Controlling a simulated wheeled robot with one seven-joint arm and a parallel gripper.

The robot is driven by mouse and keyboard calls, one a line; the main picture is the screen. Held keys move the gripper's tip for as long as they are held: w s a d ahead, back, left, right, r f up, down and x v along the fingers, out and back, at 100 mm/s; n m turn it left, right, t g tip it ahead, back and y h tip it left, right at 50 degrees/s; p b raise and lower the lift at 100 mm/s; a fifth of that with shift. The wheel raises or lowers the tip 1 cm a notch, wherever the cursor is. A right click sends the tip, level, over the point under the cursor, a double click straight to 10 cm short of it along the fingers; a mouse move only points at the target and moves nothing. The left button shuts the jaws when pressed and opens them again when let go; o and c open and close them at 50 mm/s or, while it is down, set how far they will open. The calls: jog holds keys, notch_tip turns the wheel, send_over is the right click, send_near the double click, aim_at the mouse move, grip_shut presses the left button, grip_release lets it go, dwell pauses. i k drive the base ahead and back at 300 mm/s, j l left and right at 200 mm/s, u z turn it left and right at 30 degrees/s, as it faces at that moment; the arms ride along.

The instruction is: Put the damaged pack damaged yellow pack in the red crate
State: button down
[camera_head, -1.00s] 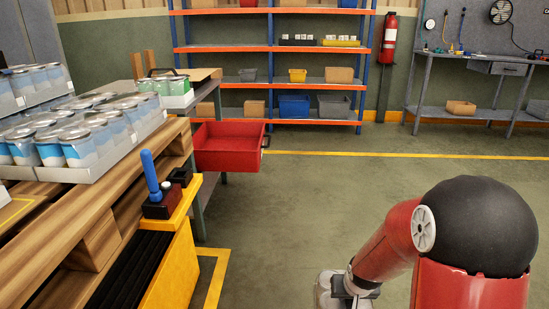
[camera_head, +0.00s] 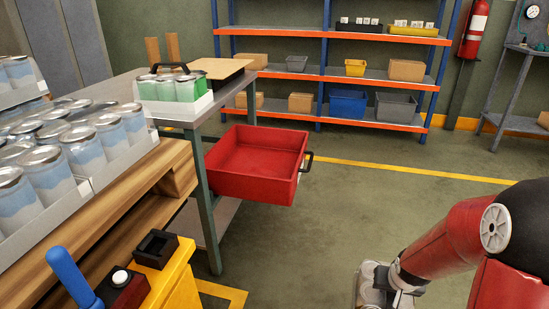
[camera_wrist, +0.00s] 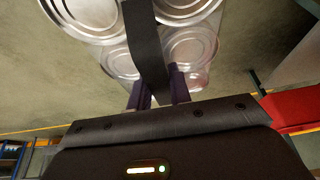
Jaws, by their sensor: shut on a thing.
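In the wrist view, my gripper (camera_wrist: 160,92) is shut on the dark strap of a pack of cans (camera_wrist: 191,47). The silver can ends face the camera, and the strap runs between them. The sides of the cans are mostly hidden, so I cannot make out a yellow colour or damage. The pack hangs clear of the floor. The red crate (camera_head: 255,190) is in the middle of the head view, at the side of the grey bench, open at the top and empty. A red surface shows at the right of the wrist view.
The grey bench (camera_head: 205,122) holds a tray of green cans (camera_head: 178,92). Trays of blue-and-white cans (camera_head: 60,155) stand on wooden pallets at left. A yellow stand (camera_head: 180,278) with a blue lever is in front. Open floor (camera_head: 330,235) lies right of the crate.

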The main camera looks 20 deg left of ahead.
aim_at(259, 169)
jog(key=i+l+u, duration=0.1)
jog(key=i, duration=0.55)
jog(key=i+l+u, duration=0.1)
jog(key=i, duration=0.5)
